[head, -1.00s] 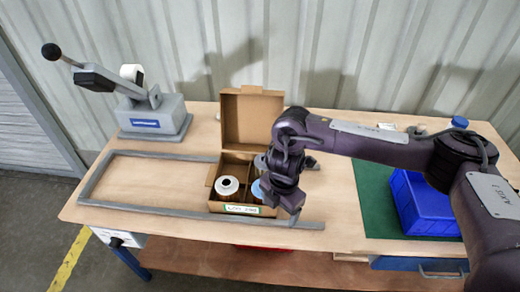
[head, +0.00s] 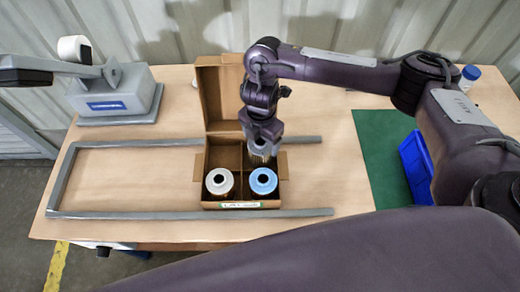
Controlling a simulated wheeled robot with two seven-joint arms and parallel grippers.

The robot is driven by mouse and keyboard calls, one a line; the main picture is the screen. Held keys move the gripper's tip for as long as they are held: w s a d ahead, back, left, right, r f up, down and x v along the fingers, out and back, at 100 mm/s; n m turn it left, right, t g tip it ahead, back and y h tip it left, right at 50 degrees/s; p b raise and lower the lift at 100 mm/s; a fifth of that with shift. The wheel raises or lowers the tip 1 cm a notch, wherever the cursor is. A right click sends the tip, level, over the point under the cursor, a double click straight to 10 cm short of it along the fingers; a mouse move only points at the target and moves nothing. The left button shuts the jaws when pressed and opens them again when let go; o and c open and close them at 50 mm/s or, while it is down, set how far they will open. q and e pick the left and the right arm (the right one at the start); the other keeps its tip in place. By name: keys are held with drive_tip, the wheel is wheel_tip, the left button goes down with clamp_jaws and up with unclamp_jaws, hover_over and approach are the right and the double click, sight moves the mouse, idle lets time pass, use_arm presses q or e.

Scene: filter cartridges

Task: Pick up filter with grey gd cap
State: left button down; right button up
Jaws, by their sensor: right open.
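An open cardboard box (head: 207,158) with dividers stands on the table. A filter with a pale whitish-grey cap (head: 214,189) and dark centre hole stands upright in its front left compartment. A filter with a blue cap (head: 263,189) stands upright in the front right compartment. My right gripper (head: 262,158) points down at the back right compartment, behind the blue-capped filter. It is open. Its fingers are small and dark here, and it hides much of that compartment, so I cannot tell what is inside. The back left compartment looks empty. My left gripper is not in view.
A grey frame (head: 110,214) lies on the table around the box's left side. A grey lever press (head: 115,98) stands at the back left. A blue bin (head: 414,165) sits by a green mat (head: 378,150) on the right. The table inside the frame is clear.

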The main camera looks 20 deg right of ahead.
wheel_tip(320, 180, down, 4)
drive_tip(key=shift+w+r, duration=0.1)
drive_tip(key=shift+f, duration=0.35)
drive_tip(key=shift+c, duration=1.3)
drive_tip(key=c, duration=0.5)
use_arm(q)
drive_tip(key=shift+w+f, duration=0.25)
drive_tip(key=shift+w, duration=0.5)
use_arm(e)
drive_tip(key=shift+r, duration=0.2)
